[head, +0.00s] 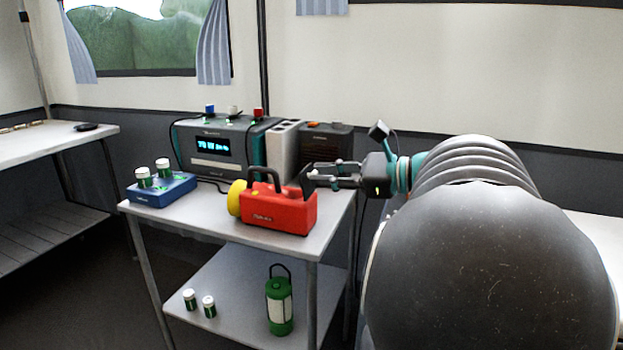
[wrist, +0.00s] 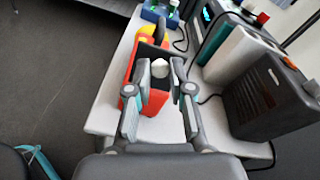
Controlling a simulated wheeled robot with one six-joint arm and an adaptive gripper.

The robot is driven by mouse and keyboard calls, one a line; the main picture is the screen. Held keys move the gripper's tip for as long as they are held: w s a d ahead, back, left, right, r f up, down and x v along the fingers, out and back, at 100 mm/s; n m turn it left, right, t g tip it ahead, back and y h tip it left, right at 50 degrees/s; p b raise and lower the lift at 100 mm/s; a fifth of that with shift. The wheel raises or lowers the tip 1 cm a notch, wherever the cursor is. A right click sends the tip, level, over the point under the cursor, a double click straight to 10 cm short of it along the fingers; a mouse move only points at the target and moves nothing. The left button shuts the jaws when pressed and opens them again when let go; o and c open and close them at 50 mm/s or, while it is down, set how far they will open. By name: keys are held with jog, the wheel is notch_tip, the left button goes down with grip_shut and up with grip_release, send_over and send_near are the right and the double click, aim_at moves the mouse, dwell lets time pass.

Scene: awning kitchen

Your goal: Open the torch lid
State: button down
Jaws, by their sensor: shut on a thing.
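The red torch (head: 280,212) lies on the grey trolley top, its yellow head (head: 236,198) to the left and its black handle on top. The black torch lid (head: 306,182) stands tilted up at the right end of the body. My gripper (head: 312,176) reaches in from the right, its fingertips at this lid. In the wrist view my gripper (wrist: 160,80) has its fingers around a small whitish knob (wrist: 160,68) by the torch (wrist: 128,74). I take it as shut on the lid, though the fingers hide much of the contact.
A device with a lit display (head: 212,146) and a dark box (head: 326,142) stand behind the torch. A blue tray (head: 160,192) with white-capped containers is at left. A green lantern (head: 279,305) stands on the lower shelf (head: 235,300). The trolley's front edge (head: 200,225) is clear.

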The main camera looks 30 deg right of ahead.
jog(key=shift+s+d+f+t+y+b, duration=0.2)
jog(key=shift+s+f+t+y+b, duration=0.15)
jog(key=shift+t+y, duration=0.3)
jog(key=c, duration=1.1)
grip_release()
jog(key=shift+o, duration=0.2)
jog(key=v, duration=1.2)
jog(key=shift+f, duration=0.15)
